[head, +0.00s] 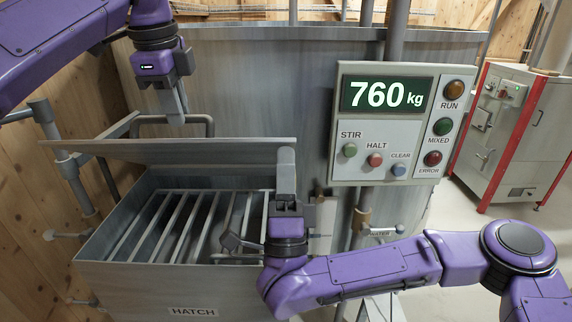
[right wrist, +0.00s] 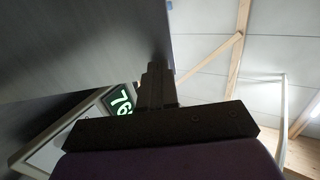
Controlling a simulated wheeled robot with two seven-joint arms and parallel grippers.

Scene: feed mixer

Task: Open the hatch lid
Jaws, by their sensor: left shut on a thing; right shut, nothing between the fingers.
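The grey hatch lid (head: 190,152) stands partly raised over the box labelled HATCH (head: 135,287), seen at a shallow angle in the head view. A bar handle (head: 208,128) sits on the lid's far side. My left gripper (head: 180,116) is shut on the handle, its fingertips partly hidden. My right gripper (head: 286,158) is shut and empty, pointing up at the lid's right end; I cannot tell if it touches. In the right wrist view, the shut fingers (right wrist: 157,85) point up beside a large grey surface (right wrist: 80,40), probably the lid.
Grey grate bars (head: 180,225) span the hatch opening. The control panel (head: 390,125), reading 760 kg, stands right of the lid. A WATER valve (head: 380,232) is near my right forearm. A wooden wall (head: 30,190) and pipes (head: 70,170) lie on the left.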

